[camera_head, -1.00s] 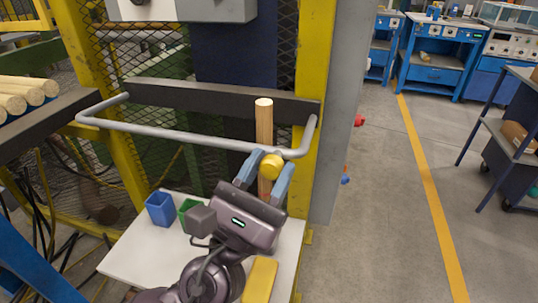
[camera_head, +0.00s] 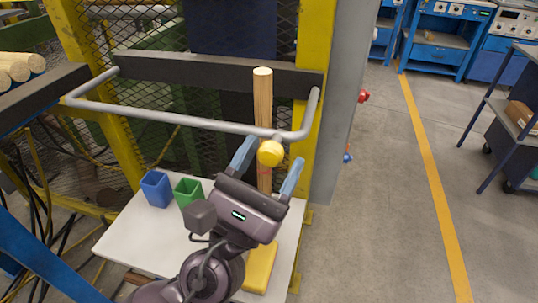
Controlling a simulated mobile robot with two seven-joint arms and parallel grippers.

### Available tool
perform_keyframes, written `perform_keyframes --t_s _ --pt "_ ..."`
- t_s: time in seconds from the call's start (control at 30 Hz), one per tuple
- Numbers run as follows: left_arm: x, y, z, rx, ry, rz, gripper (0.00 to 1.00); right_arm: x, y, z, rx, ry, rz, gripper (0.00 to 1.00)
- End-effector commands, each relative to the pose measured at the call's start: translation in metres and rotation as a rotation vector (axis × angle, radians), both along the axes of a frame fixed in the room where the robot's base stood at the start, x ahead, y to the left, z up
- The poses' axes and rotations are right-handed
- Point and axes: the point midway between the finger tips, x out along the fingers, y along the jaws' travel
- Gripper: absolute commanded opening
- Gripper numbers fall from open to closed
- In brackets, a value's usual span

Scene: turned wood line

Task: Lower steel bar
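The steel bar (camera_head: 190,125) is a grey U-shaped rail across the front of the yellow-framed machine. Its two ends meet a dark horizontal beam, and its front stretch stands out level in front of it. A round yellow knob (camera_head: 270,152) sits on the bar near its right corner. My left gripper (camera_head: 267,167) is open, with one blue-grey finger on each side of the knob and a gap visible beside it. A wooden post (camera_head: 263,100) stands upright behind the bar and the knob. My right gripper is not in view.
A white table (camera_head: 135,235) below holds a blue bin (camera_head: 156,188), a green bin (camera_head: 188,191) and a yellow block (camera_head: 260,268). Wooden rods (camera_head: 20,68) lie at the far left. The floor at the right is clear around a yellow line (camera_head: 425,160).

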Motion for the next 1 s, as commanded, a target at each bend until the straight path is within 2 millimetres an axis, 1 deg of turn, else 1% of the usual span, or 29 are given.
perform_keyframes --t_s 0.2,0.33,0.47,0.57,0.7,0.9,1.0 --pt "0.000 0.001 0.004 -0.003 -0.006 0.003 0.60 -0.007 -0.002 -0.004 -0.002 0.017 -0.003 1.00" --pt "-0.002 0.003 0.000 -0.004 -0.005 0.003 0.60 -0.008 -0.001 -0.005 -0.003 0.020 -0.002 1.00" --pt "-0.010 0.010 -0.012 -0.002 0.001 0.005 0.60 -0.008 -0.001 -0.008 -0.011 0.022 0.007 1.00" --pt "-0.021 0.018 -0.026 -0.002 0.007 0.003 0.60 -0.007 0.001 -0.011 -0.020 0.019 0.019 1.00" --pt "-0.038 0.031 -0.043 -0.001 0.010 0.004 0.60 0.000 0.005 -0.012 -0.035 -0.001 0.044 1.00" --pt "-0.058 0.045 -0.059 0.000 0.006 0.001 0.60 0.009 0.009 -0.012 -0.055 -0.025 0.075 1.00" --pt "-0.064 0.049 -0.063 0.000 0.003 0.002 0.60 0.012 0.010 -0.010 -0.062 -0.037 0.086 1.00"
